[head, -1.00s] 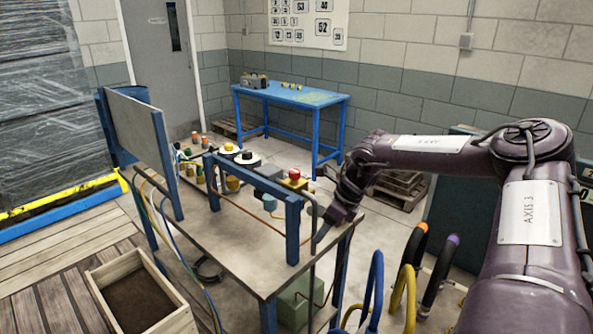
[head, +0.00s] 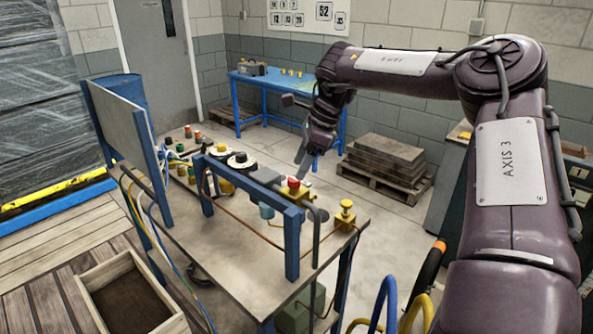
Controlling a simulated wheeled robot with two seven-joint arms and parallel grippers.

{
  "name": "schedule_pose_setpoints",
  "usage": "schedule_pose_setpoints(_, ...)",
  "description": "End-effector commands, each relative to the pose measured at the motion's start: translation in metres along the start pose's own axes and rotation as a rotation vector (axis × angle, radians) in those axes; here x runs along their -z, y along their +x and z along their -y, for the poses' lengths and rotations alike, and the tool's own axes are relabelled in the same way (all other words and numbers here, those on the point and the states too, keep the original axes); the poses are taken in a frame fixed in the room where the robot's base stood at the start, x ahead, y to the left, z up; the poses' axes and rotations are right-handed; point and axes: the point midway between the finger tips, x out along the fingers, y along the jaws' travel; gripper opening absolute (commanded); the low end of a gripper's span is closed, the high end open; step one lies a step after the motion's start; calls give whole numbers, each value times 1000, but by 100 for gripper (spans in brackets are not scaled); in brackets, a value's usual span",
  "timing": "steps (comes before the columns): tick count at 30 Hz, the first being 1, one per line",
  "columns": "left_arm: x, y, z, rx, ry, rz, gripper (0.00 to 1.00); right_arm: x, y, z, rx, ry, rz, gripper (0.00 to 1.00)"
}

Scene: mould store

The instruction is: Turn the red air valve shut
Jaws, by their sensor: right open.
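A red round knob (head: 294,183) on a yellow body stands at the right end of the workbench (head: 245,280), behind the blue frame's right post. I cannot tell for sure whether it is the red air valve or a push button. My right gripper (head: 308,162) is open and empty, its fingers pointing down above and slightly beyond the red knob, apart from it in the picture. My left gripper is not in view.
A yellow-topped fitting (head: 346,212) stands at the bench's right edge. The blue frame (head: 248,187) crosses in front of the knob. Black and white round parts (head: 240,160) sit to the left. Hoses (head: 388,305) rise at the front right. A pallet stack (head: 387,160) stands behind.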

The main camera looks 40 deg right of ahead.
Motion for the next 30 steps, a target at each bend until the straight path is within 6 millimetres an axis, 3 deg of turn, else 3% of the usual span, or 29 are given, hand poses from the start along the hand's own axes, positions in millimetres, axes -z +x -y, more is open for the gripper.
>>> schedule_pose_setpoints(3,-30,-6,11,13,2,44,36,1,19,-1,-4,3,-1,53)
schedule_pose_setpoints(6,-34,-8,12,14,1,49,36,1,30,0,-2,2,-1,53)
schedule_pose_setpoints(14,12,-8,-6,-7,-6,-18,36,1,38,0,1,2,0,53)
schedule_pose_setpoints(17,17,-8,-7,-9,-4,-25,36,1,38,0,1,2,0,53)
schedule_pose_setpoints(27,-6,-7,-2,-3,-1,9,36,1,37,0,2,2,0,11)
schedule_pose_setpoints(30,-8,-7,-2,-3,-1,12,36,1,37,0,2,3,0,9)
